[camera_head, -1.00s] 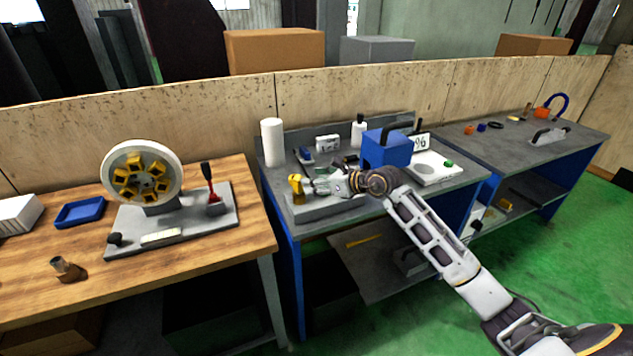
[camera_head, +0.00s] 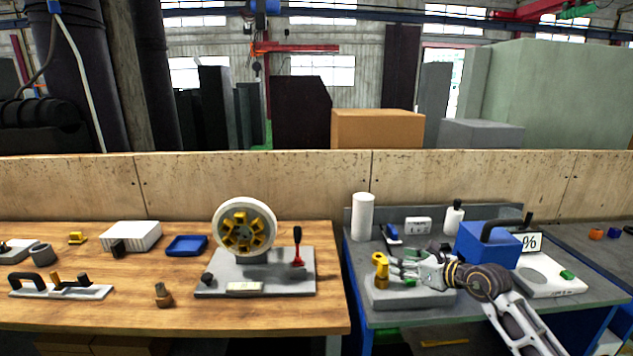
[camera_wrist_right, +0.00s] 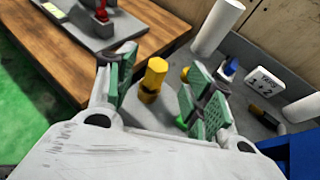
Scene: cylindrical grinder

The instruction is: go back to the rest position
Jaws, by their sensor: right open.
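My right gripper (camera_head: 396,269) reaches in from the right over the grey bench, its fingers pointing left. In the right wrist view the right gripper (camera_wrist_right: 158,92) is open, its green finger pads apart. A yellow-topped piece (camera_head: 381,268) stands upright on a grey block (camera_head: 412,297) just left of the fingertips. In the right wrist view the yellow piece (camera_wrist_right: 153,78) shows between and beyond the pads; I cannot tell whether it touches them. My left gripper is not in view.
A blue box (camera_head: 486,246) stands right of my right gripper, and a white roll (camera_head: 362,217) behind it. The wooden bench (camera_head: 120,322) at left carries a wheel fixture (camera_head: 245,229), a blue tray (camera_head: 187,246) and other parts. A wooden panel (camera_head: 290,180) closes the back.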

